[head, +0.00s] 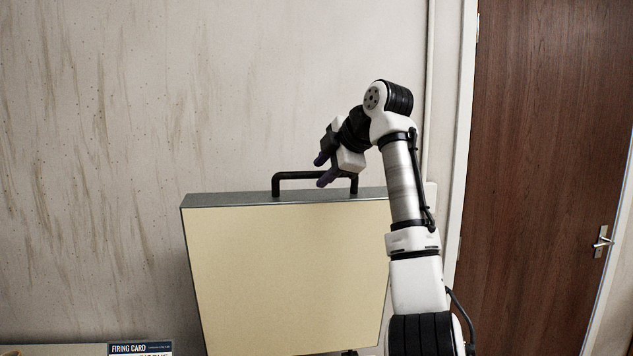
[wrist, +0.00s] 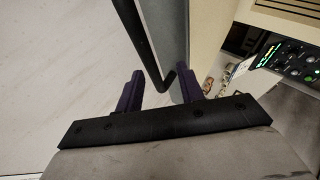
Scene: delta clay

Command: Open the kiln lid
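The kiln lid (head: 290,275) stands raised and close to upright in the head view, its cream face toward me and its grey edge on top. A black bar handle (head: 297,175) sits on that top edge. My gripper (head: 322,169) is at the handle's right part, with its dark purple fingers spread apart. In the wrist view the handle (wrist: 140,40) runs down between the two open fingers (wrist: 160,88), with gaps to both, so it is not clamped. The kiln body is mostly out of the head view.
A firing card (head: 140,348) shows at the lower left. A stained wall (head: 100,120) is behind the lid, and a brown door (head: 545,150) is to the right. The wrist view shows a control panel with lit displays (wrist: 290,58) at the right.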

